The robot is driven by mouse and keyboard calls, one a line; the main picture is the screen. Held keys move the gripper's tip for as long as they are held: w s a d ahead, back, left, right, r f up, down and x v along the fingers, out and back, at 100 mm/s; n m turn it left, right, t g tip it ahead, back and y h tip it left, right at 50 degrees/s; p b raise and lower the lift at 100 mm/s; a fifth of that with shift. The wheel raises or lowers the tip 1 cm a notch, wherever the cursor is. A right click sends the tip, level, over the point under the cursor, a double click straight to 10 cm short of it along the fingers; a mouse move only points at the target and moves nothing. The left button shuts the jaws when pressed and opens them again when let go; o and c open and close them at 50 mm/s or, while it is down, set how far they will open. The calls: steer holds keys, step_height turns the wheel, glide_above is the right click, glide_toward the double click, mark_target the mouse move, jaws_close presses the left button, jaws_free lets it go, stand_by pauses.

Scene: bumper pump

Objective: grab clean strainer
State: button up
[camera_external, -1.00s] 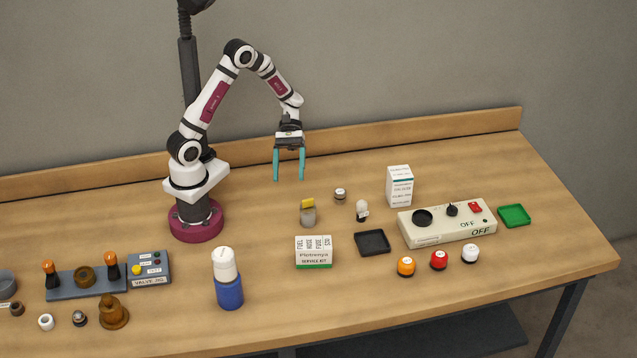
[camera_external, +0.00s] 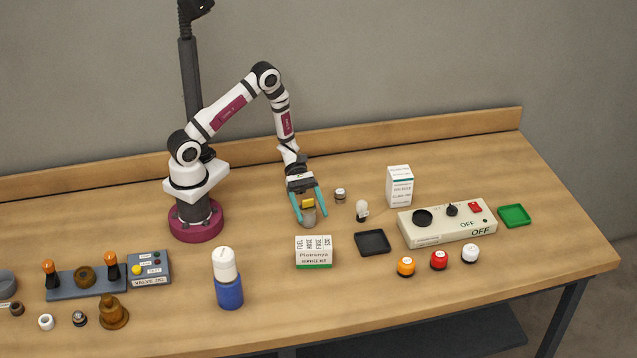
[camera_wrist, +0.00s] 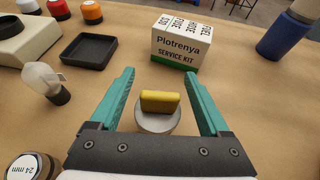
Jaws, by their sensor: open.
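My gripper (camera_external: 311,218) is open and points down, low over the table. A small grey round piece with a yellow block on top (camera_external: 308,212) is between its teal fingers. In the wrist view, this piece (camera_wrist: 159,112) sits on the table with a visible gap to each finger. No label reads "strainer", so I cannot tell for certain which object is the clean strainer. Other small candidates are a white ring (camera_external: 46,321) and a dark-and-light piece (camera_external: 79,318) at the front left.
The Plotrenya service kit box (camera_external: 314,254) stands just in front of the fingers. A glass bulb (camera_external: 362,211), a "24 mm" capped piece (camera_wrist: 33,167) and a black tray (camera_external: 372,243) are nearby. A switch box (camera_external: 447,224) and green tray (camera_external: 515,215) are right.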

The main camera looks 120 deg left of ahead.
jaws_close()
stand_by(0.4)
